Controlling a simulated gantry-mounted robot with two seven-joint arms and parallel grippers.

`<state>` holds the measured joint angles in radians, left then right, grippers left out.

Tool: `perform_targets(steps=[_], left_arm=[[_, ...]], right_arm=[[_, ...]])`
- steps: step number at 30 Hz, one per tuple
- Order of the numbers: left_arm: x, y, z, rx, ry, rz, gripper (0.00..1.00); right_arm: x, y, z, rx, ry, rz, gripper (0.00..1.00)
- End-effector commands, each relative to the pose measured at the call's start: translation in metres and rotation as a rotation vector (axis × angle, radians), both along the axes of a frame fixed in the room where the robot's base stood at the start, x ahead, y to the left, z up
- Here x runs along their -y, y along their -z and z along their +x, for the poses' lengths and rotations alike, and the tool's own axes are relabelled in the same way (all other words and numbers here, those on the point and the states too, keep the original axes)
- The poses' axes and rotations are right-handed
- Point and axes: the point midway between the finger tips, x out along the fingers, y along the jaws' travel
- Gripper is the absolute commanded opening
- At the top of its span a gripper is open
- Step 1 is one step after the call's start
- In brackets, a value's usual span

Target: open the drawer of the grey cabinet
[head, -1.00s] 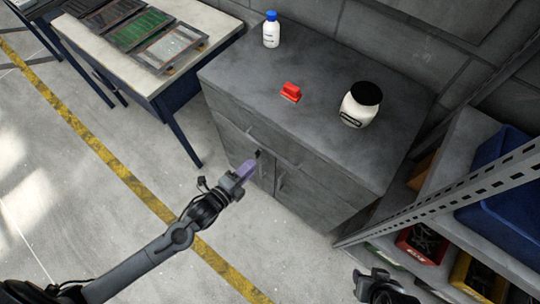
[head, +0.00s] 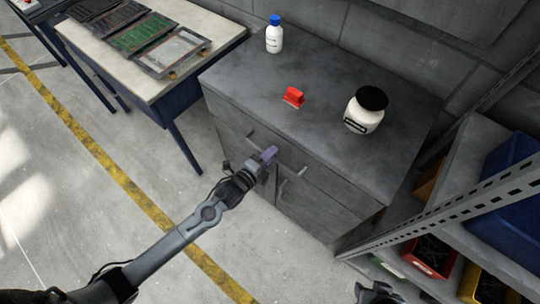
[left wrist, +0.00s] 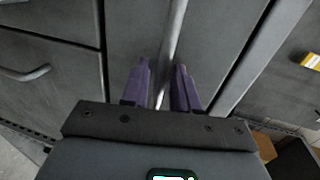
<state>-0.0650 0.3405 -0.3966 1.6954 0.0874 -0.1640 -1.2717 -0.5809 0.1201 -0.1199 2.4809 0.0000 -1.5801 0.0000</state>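The grey cabinet (head: 230,112) stands against the wall, its drawer front (head: 325,183) below the top edge looking closed. A long bar handle (head: 296,167) runs along the drawer front; it also crosses the left wrist view (left wrist: 176,28). My left gripper (head: 269,154) is at the middle of this handle. In the left wrist view its purple fingers (left wrist: 161,75) are apart, one on each side of the bar, with a gap visible at the left finger. My right gripper (head: 374,292) is at the bottom edge, partly cut off; its fingers are unclear.
On the cabinet top are a white bottle with blue cap (head: 274,36), a red object (head: 293,97) and a white jar with black lid (head: 366,110). A workbench (head: 150,88) stands left, a shelf with bins (head: 430,235) right. A door handle (head: 284,187) is below the drawer.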

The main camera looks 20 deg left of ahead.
Motion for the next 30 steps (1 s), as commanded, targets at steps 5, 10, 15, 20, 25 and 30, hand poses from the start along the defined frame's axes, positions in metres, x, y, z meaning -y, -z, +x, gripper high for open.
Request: perform_targets(steps=[5,10,15,20,25,30], left_arm=[[0.0008,-0.0002,0.0020,0.001,0.000,0.000,0.29],[0.0006,0.0000,0.0018,0.000,0.000,0.000,0.25],[0.0006,0.0000,0.0017,0.000,0.000,0.000,0.00],[0.0005,0.0000,0.0017,0.000,0.000,0.000,0.00],[0.0007,-0.0001,0.0013,0.000,0.001,0.001,0.00],[0.0055,-0.0012,-0.0041,-0.001,0.015,0.001,0.00]], right_arm=[[-0.0001,0.0004,0.0000,0.000,0.000,0.000,0.43],[-0.0001,0.0005,0.0000,0.000,0.000,0.000,0.43],[-0.0001,0.0005,0.0001,0.000,0.000,0.000,0.43],[-0.0002,0.0006,0.0001,0.000,0.000,0.000,0.43],[-0.0001,0.0003,0.0002,0.000,0.000,0.000,0.43],[-0.0001,-0.0048,0.0002,0.000,0.000,0.000,0.43]])
